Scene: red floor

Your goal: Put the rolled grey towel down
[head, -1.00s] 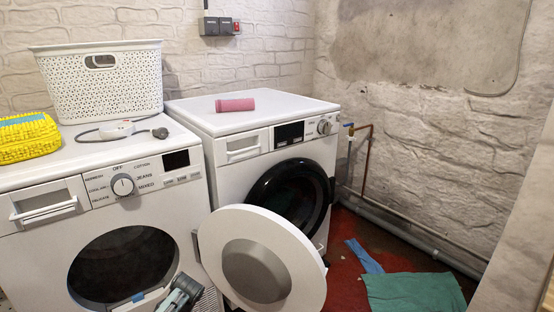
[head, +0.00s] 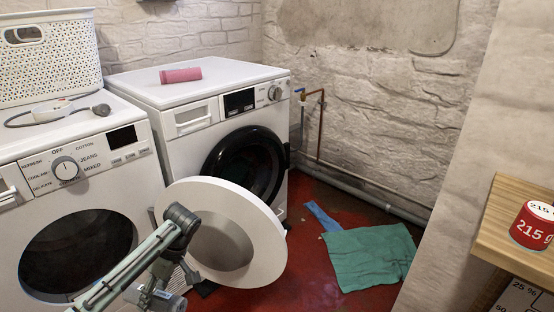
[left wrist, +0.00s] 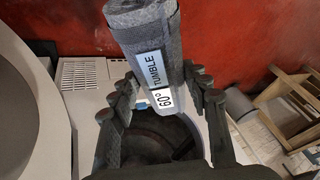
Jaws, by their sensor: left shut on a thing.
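The rolled grey towel (left wrist: 148,50) shows in the left wrist view, with a label reading "60° TUMBLE" on its side. My left gripper (left wrist: 160,82) is shut on it, with a dark finger on each side of the roll. The red floor lies beyond the roll; I cannot tell how high it is held. In the head view my left arm comes up from the bottom left and bends down in front of the open white door. The towel is not seen there. My right gripper is not in view.
A green cloth (head: 370,255) and blue strip (head: 322,216) lie on the floor. A red can (head: 531,229) stands on a wooden surface.

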